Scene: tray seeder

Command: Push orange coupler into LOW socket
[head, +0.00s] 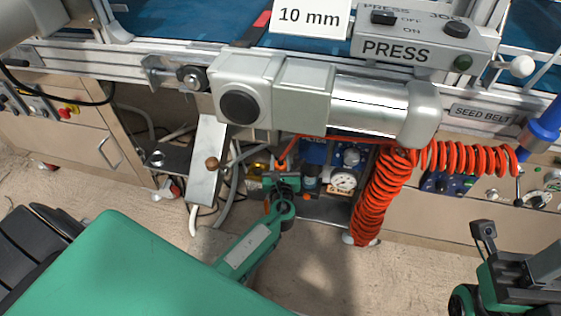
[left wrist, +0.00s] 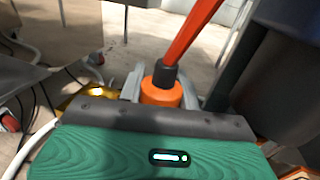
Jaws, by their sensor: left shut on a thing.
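The orange coupler (left wrist: 160,93) shows in the left wrist view between the fingers, with a dark collar and a red-orange hose (left wrist: 190,42) leaving its top. My left gripper (head: 281,183) is shut on it, below the grey press motor in the head view. In that view the gripper and arm mostly hide the coupler. The gripper is just left of the air unit with a round gauge (head: 342,181). The LOW socket cannot be made out, and I cannot tell whether the coupler touches a socket. Part of my right gripper (head: 485,236) shows at the right edge; its jaws are unclear.
The press motor (head: 300,92) overhangs the work area. A coiled orange hose (head: 378,195) hangs right of the gauge. Open floor lies in front.

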